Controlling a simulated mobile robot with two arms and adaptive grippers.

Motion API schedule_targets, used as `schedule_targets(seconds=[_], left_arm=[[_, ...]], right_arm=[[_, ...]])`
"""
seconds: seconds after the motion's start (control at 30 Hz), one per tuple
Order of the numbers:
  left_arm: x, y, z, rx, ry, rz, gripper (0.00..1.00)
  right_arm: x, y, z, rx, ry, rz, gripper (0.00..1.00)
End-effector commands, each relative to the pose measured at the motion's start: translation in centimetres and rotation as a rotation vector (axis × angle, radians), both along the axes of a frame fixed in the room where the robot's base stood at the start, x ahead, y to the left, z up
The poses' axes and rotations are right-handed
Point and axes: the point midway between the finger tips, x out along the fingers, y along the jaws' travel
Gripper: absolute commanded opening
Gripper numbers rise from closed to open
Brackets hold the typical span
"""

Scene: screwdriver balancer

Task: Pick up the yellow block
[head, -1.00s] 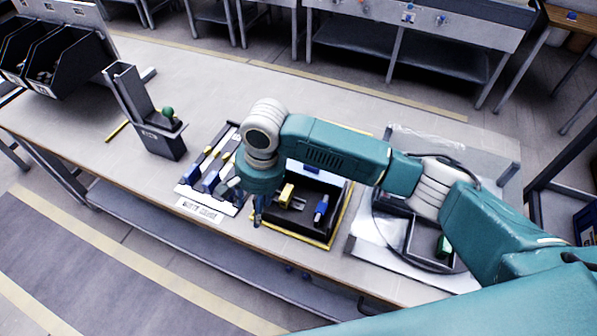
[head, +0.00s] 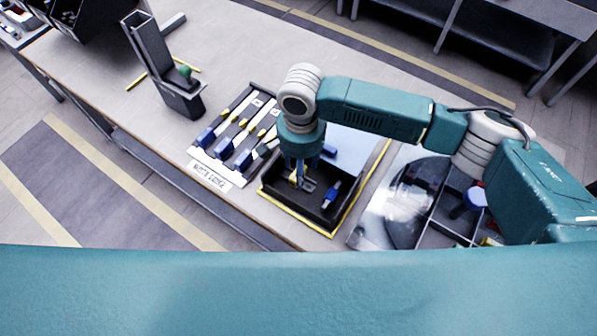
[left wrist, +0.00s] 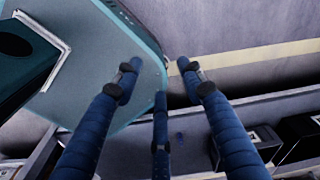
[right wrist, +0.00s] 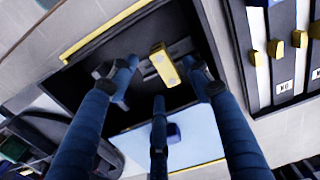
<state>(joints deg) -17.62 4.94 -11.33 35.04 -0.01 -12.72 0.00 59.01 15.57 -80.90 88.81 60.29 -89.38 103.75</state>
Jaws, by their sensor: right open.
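The yellow block (right wrist: 165,64) lies in a black tray (right wrist: 95,62) with yellow edges. In the right wrist view it sits between my right gripper's spread fingertips, seen from above. My right gripper (right wrist: 160,72) is open and holds nothing. In the head view the gripper (head: 302,178) points down over the tray (head: 330,225), and its fingers partly hide the block (head: 292,179). I cannot tell whether the fingers touch the block. My left gripper (left wrist: 158,75) is open and empty, away from the tray, with the floor and a bench edge below it.
A blue-handled piece (head: 331,193) and a grey part lie in the same tray beside a light blue panel (head: 358,150). A rack of yellow-and-blue tools (head: 235,135) stands to the left, with a dark upright holder (head: 160,70) beyond. A clear-covered divided bin (head: 425,205) is at right.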

Motion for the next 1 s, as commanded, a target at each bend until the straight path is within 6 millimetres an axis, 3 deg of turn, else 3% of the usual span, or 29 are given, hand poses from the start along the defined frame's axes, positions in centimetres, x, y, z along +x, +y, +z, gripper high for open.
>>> schedule_targets(seconds=[0.23, 0.53, 0.77, 1.0], left_arm=[[1.8, -0.7, 1.4, -0.010, -0.027, 0.001, 0.40], [1.7, -1.0, 1.4, -0.013, -0.026, 0.001, 0.40], [1.3, -1.0, 1.4, -0.012, -0.019, 0.000, 0.40], [1.1, -0.9, 1.3, -0.011, -0.016, -0.001, 0.40]], right_arm=[[0.3, 0.0, -3.4, -0.002, 0.000, -0.001, 0.49], [0.3, 0.1, -4.1, 0.000, -0.001, 0.000, 0.49], [0.3, 0.1, -4.0, 0.001, -0.001, 0.000, 0.06], [0.3, 0.1, -4.0, 0.001, -0.001, 0.000, 0.06]])
